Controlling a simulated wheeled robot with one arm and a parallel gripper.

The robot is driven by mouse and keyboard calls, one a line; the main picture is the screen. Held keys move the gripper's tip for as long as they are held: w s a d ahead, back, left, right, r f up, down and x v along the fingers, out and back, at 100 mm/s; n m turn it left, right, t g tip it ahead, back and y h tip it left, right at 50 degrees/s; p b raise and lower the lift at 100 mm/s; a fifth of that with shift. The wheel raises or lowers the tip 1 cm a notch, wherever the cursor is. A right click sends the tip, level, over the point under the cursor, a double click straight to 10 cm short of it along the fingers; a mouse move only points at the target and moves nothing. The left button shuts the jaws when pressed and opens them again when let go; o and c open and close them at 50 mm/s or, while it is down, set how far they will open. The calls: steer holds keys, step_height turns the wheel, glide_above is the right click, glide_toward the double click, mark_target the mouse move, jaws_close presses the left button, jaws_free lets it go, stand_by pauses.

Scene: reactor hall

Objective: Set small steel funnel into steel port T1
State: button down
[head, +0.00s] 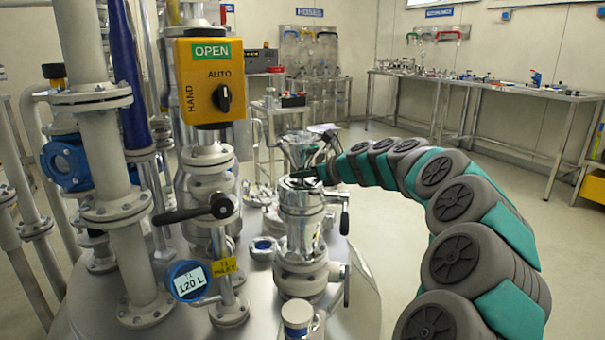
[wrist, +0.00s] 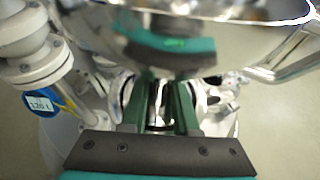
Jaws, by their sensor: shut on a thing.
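The small steel funnel (head: 301,150) is shiny, with a wide bowl and its mouth facing up. It stands directly above the steel port T1 (head: 301,200), a short upright steel pipe on the vessel top. My gripper (head: 316,174) comes in from the right and is shut on the funnel's lower part, close above the port's rim. In the wrist view the funnel's bowl (wrist: 215,38) fills the top, with my dark green fingers (wrist: 172,105) below it. The stem's lower end is hidden, so I cannot tell whether it is inside the port.
A yellow OPEN/AUTO/HAND switch box (head: 211,82) and a black valve handle (head: 205,209) stand left of the port. A round 120 L gauge (head: 187,281) and a yellow tag (head: 225,266) are nearby.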

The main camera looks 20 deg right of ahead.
steer(key=shift+f, duration=0.3)
stand_by(0.4)
steer(key=c, duration=0.6)
jaws_free()
steer(key=shift+v, duration=3.9)
